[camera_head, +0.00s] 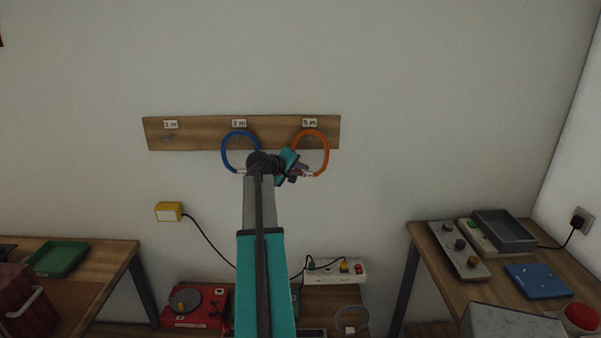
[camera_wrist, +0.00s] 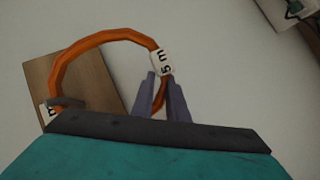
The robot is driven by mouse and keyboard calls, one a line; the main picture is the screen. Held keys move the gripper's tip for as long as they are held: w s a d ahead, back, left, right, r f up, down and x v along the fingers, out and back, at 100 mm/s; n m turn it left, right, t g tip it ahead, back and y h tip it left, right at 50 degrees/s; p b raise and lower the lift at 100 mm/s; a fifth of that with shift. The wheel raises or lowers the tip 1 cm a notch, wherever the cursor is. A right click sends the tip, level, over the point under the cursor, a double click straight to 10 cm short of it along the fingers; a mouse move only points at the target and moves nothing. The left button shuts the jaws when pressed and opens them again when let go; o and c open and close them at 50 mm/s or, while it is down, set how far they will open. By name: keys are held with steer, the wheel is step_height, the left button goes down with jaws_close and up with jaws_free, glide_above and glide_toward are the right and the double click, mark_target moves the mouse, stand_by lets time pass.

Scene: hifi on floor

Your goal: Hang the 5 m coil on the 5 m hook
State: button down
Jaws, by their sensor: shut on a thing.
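The orange coil (camera_head: 327,150) is a ring in front of the right end of the wooden hook board (camera_head: 190,141), below the 5 m sign (camera_head: 310,122). My gripper (camera_head: 301,172) is at the coil's lower part. In the wrist view my gripper (camera_wrist: 162,84) is shut on the orange coil (camera_wrist: 98,38) beside its white 5 m tag (camera_wrist: 162,63). A grey hook (camera_wrist: 66,102) on the board shows near the opposite side of the ring. I cannot tell whether the coil rests on the hook or only hangs in front of it.
A blue coil (camera_head: 225,147) is at the middle hook, close left of my wrist. The left hook (camera_head: 169,138) is empty. A grey coil (camera_head: 363,325) lies low, near a power strip (camera_head: 337,271). Tables stand at both sides. The wall above the board is clear.

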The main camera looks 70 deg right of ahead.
steer(key=shift+f, duration=0.15)
steer(key=c, duration=1.7)
jaws_free()
steer(key=shift+o, duration=0.2)
steer(key=shift+a, duration=0.1)
steer(key=shift+w+a+r, duration=0.1)
steer(key=shift+a+r, duration=0.1)
steer(key=shift+a, duration=0.05)
steer(key=b+v, duration=0.3)
steer(key=v, duration=1)
steer(key=shift+b, duration=0.35)
step_height(320, 180, down, 7)
steer(key=b, duration=0.3)
steer(key=shift+a, duration=0.25)
stand_by(0.5)
